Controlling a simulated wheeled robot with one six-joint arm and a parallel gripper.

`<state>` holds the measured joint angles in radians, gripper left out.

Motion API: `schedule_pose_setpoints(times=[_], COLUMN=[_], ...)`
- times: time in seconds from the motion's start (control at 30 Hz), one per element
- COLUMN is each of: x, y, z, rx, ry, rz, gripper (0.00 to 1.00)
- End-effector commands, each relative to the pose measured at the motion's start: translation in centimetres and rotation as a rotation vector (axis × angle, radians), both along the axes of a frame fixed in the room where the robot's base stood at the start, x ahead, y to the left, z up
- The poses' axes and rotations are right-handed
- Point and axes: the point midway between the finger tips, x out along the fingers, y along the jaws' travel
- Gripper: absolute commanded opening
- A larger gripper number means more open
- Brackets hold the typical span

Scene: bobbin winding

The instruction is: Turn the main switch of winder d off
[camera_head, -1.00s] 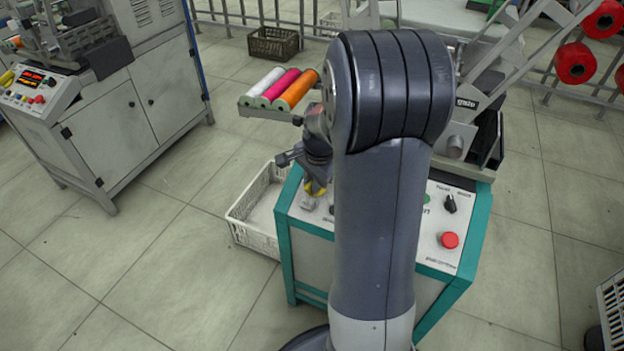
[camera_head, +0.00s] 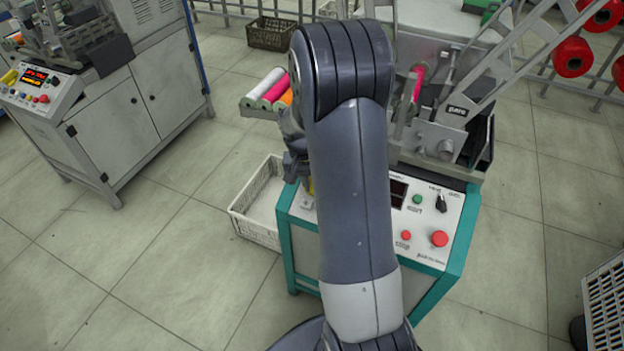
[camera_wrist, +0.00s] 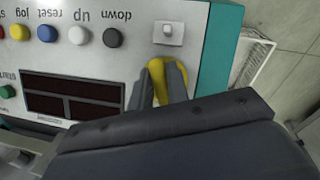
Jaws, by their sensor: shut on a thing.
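The teal-edged winder's control panel (camera_head: 424,226) stands before me; I cannot read a letter that marks it as d. In the wrist view a yellow handle (camera_wrist: 160,68), which looks like the main switch, sits near the panel's corner. My gripper (camera_wrist: 162,88) is shut on it, one dark finger at each side. The handle's lower part and any on/off marks are hidden by the fingers. In the head view my arm hides most of my gripper (camera_head: 305,182), which is at the panel's left side.
A small pale switch (camera_wrist: 168,32) is close beside the handle. Several coloured buttons and a dark display (camera_wrist: 72,97) lie on the same panel. A red button (camera_head: 440,238) and a black selector (camera_head: 441,203) are at its right. A white crate (camera_head: 240,222) stands left of the winder.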

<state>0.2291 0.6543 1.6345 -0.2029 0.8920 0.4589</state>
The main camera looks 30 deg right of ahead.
Motion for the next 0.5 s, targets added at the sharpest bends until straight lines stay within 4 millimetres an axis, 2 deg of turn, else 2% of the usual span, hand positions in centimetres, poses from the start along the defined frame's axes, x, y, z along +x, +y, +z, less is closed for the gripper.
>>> schedule_pose_setpoints(times=[0.2,0.5], x=[0.05,0.05], y=[-0.01,-0.04], z=[0.12,0.07], rx=[-0.027,-0.041], ry=[0.032,0.049], rz=[0.093,0.141], gripper=[0.00,0.00])
